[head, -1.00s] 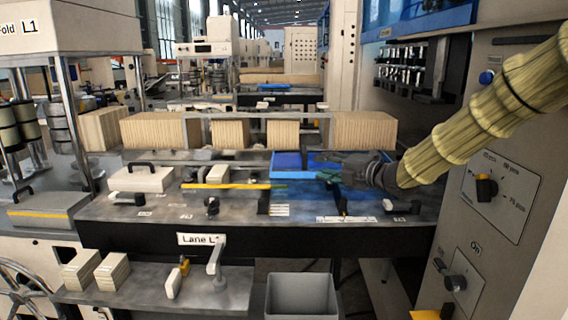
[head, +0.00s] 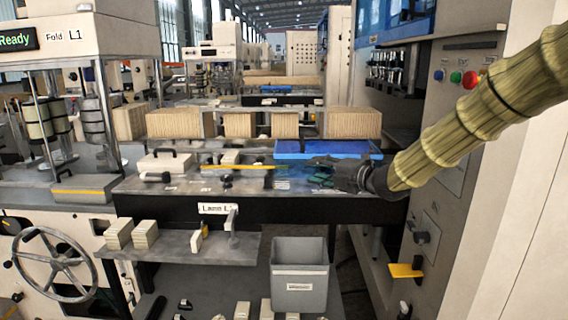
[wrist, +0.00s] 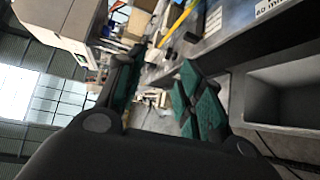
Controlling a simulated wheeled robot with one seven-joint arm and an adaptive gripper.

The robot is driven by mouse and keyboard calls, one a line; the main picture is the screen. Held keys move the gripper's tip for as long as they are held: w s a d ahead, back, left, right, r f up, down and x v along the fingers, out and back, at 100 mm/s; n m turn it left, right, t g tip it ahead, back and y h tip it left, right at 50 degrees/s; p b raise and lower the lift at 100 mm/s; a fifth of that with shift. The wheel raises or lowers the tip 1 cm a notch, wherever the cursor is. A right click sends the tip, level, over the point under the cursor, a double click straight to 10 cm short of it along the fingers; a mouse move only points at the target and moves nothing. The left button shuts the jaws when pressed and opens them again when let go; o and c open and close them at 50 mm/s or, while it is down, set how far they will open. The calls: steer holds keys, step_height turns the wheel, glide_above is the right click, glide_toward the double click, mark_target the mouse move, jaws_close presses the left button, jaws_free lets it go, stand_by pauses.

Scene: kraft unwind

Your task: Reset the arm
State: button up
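My arm, in a ribbed tan sleeve, reaches in from the right in the head view. My gripper (head: 318,172) is in front of the blue tray (head: 325,149) at the right part of the lane table. In the wrist view my gripper (wrist: 158,92) has its two green-padded fingers apart with nothing between them. It is open and empty. It overlaps the table top in the head view; I cannot tell its exact height above it.
A grey bin (head: 299,283) stands below the table's front edge. A machine panel with buttons (head: 456,77) and a yellow lever (head: 405,271) is at the right. Brown stacks (head: 352,123) line the back. A handwheel (head: 57,264) is at the left.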

steer(key=s+d+f+m+g+h, duration=0.15)
steer(key=f+m, duration=0.25)
steer(key=f, duration=0.6)
steer(key=s+f+m+t+h, duration=0.15)
steer(key=f+m, duration=0.25)
steer(key=f, duration=0.7)
steer(key=s+d+f+m+g+h, duration=0.15)
steer(key=s+f+m, duration=0.25)
steer(key=s+f, duration=0.45)
steer(key=s+d+f+m+g+h, duration=0.15)
steer(key=s+f+m, duration=0.3)
steer(key=f, duration=0.75)
steer(key=s+d+f+m+g+h, duration=0.1)
steer(key=s+f+m+g, duration=0.15)
steer(key=s+f, duration=0.6)
steer(key=s+d+f+m+g+h, duration=0.2)
steer(key=s+f+m, duration=0.25)
steer(key=s, duration=0.75)
steer(key=s+d+f+m+g+h, duration=0.1)
steer(key=s+d+f+m+g, duration=0.1)
steer(key=s, duration=0.8)
steer(key=s+d+f+m+g+h, duration=0.1)
steer(key=s+d+f+m+g, duration=0.1)
steer(key=s, duration=0.8)
steer(key=shift+d+f+m, duration=0.35)
steer(key=shift+f+m, duration=0.1)
steer(key=shift+f, duration=0.45)
